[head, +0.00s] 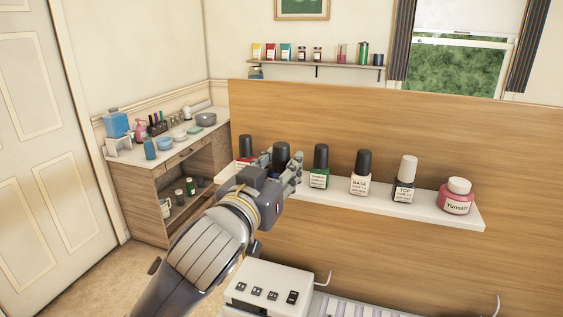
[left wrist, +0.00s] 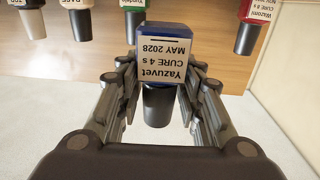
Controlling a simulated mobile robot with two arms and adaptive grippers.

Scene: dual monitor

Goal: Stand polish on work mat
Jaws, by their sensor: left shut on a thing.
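A blue polish bottle (left wrist: 167,50) with a black cap, labelled "Yazuvet CURE 4 s MAY 2028", is between the fingers of my left gripper (left wrist: 160,78), which is shut on it. In the head view its black cap (head: 281,152) stands upright above the gripper (head: 281,170), at the shelf row between the red and green polishes. The gripper hides the bottle's body there, and I cannot tell whether its base touches the shelf. I cannot make out the work mat. My right gripper is not in view.
The white shelf (head: 412,210) also holds a red polish (head: 245,161), a green polish (head: 319,180), a base bottle (head: 360,184), a top bottle (head: 404,193) and a pink jar (head: 456,203). A white device (head: 268,278) stands below. A side counter (head: 214,130) is crowded.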

